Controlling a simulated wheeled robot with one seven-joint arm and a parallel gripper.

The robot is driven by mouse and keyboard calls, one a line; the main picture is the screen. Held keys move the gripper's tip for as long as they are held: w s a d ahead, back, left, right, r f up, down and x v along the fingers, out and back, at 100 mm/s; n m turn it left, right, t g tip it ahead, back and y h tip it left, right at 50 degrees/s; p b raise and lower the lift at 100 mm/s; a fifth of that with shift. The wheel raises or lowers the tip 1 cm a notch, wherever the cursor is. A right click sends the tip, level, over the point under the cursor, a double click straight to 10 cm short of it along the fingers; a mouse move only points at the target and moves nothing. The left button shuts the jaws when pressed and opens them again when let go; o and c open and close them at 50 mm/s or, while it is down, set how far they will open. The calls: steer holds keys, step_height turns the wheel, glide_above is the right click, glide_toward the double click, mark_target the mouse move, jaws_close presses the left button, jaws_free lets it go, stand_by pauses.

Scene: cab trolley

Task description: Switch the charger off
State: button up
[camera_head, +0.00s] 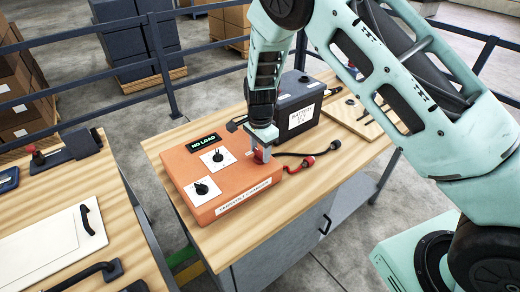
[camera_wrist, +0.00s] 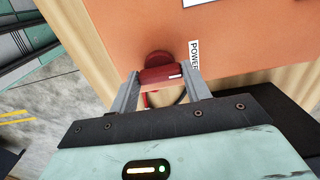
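The charger is an orange box (camera_head: 226,183) on the wooden bench, with a black "NO LOAD" display (camera_head: 204,143) and two black knobs on white plates. At its right end is a red power switch handle (camera_head: 260,154), partly hidden by my gripper (camera_head: 262,146) in the head view. In the wrist view the red handle (camera_wrist: 160,75) lies between the two grey fingers of my gripper (camera_wrist: 162,80), beside a "POWER" label (camera_wrist: 194,54). The handle fills the space between the fingers, and they look shut on it.
A dark battery (camera_head: 297,112) with a white label stands behind the charger. Red and black cable plugs (camera_head: 306,162) lie to its right. A second bench (camera_head: 60,215) with a white panel is at the left. Railings run behind.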

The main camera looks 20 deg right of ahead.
steer(key=shift+n, duration=0.4)
steer(key=n+b, duration=0.2)
steer(key=n, duration=0.1)
steer(key=shift+f+n, duration=0.1)
steer(key=shift+n, duration=0.2)
steer(key=n+b, duration=0.1)
steer(key=n, duration=0.3)
steer(key=shift+n+b, duration=0.3)
steer(key=shift+b, duration=0.05)
steer(key=n+b, duration=0.1)
steer(key=n, duration=0.3)
steer(key=shift+n, duration=0.3)
steer(key=n+b, duration=0.1)
steer(key=n, duration=0.3)
steer(key=shift+n, duration=0.3)
steer(key=o, duration=1)
